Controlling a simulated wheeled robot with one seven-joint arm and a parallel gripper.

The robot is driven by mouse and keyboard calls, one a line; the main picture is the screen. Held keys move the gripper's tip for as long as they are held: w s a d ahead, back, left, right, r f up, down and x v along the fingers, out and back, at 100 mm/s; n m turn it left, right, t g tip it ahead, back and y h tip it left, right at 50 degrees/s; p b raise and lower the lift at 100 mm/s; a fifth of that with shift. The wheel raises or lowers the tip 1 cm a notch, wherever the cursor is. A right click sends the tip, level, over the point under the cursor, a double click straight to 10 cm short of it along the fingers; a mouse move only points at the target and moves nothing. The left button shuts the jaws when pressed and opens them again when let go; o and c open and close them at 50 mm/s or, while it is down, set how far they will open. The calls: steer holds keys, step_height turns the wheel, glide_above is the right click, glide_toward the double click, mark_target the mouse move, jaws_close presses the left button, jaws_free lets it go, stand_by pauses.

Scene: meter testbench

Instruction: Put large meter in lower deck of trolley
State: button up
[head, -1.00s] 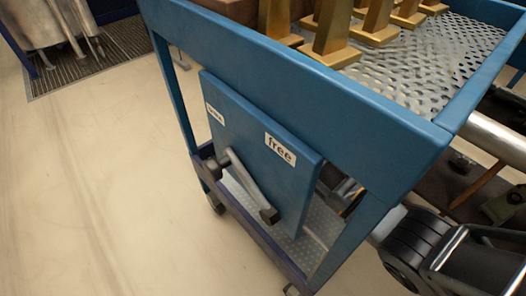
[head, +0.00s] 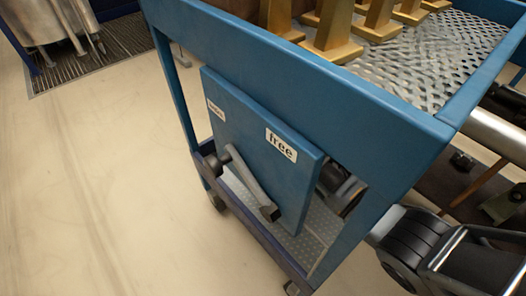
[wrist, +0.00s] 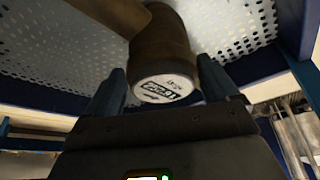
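The large meter (wrist: 175,45) is a dark brown, pipe-like body with a round white labelled face (wrist: 167,88) in the wrist view. It is at the trolley's lower deck, whose perforated plate (wrist: 60,42) shows behind it; that view appears upside down. My gripper (wrist: 161,72) has its fingers spread on both sides of the meter, with a narrow gap at the left finger. Contact on the right is unclear. In the head view, the blue trolley (head: 300,75) stands in front of me, its lower deck (head: 312,232) partly visible. The meter is hidden there behind a blue panel.
The blue panel (head: 255,150) labelled "free", with a grey lever, covers much of the trolley's near end. Several brass-coloured stands (head: 335,30) occupy the upper deck (head: 425,60). A trolley post (head: 345,235) is close to my arm. Floor at the left is clear.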

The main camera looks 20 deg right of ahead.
steer(key=shift+o, duration=0.9)
steer(key=shift+r, duration=0.25)
steer(key=p+v, duration=0.3)
steer(key=v, duration=0.5)
steer(key=shift+w+r+p, duration=0.1)
steer(key=shift+r+p, duration=0.05)
steer(key=shift+p, duration=0.15)
